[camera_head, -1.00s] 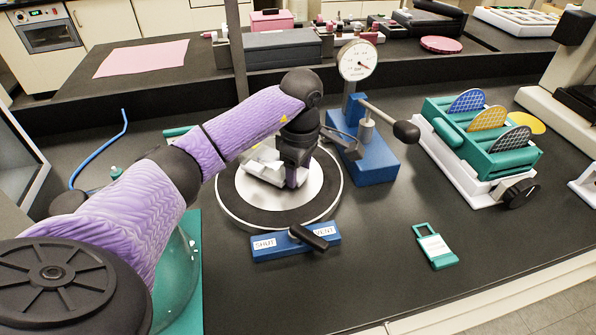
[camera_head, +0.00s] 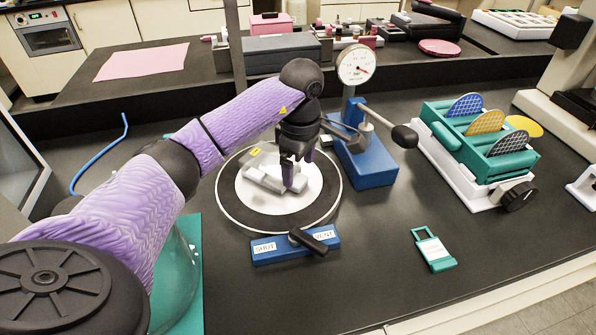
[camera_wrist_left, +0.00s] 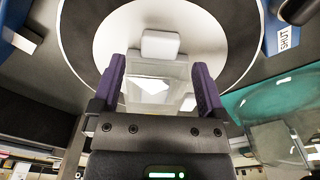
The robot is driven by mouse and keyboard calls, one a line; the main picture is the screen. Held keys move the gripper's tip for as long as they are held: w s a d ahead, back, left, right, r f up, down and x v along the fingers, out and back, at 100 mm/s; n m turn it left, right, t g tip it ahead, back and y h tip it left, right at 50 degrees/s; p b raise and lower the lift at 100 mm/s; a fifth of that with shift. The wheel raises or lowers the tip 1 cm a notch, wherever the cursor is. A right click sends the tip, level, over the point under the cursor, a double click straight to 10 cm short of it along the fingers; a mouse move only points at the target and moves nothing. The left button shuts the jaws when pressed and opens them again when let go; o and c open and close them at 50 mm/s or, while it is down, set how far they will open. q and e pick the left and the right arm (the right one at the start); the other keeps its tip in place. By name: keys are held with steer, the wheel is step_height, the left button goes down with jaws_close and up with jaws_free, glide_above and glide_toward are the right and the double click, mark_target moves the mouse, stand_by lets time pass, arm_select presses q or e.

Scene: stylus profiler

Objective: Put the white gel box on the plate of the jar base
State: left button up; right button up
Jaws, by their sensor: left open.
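The white gel box (camera_head: 266,178), with a clear part and a yellow mark, lies on the white plate (camera_head: 288,207) of the round black jar base (camera_head: 228,198) in the head view. My left gripper (camera_head: 294,178) is open and points down over the box's right side. In the left wrist view, the box's clear body (camera_wrist_left: 150,88) lies between the two spread fingers (camera_wrist_left: 159,68), and its white end shows beyond them over the plate (camera_wrist_left: 118,42). The fingers hide part of the box in the head view. My right gripper is not in view.
A blue gauge stand (camera_head: 366,160) with a dial and black-knobbed lever stands close right of the base. A blue SHUT/VENT valve block (camera_head: 275,248) sits in front. A clear glass dome (camera_head: 178,285) is at the front left on a teal mat. A teal wafer rack (camera_head: 480,150) stands right.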

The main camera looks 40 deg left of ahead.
arm_select(q)
step_height(320, 180, up, 9)
steer(key=p, duration=0.2)
steer(key=shift+d, duration=0.15)
steer(key=shift+r, duration=0.1)
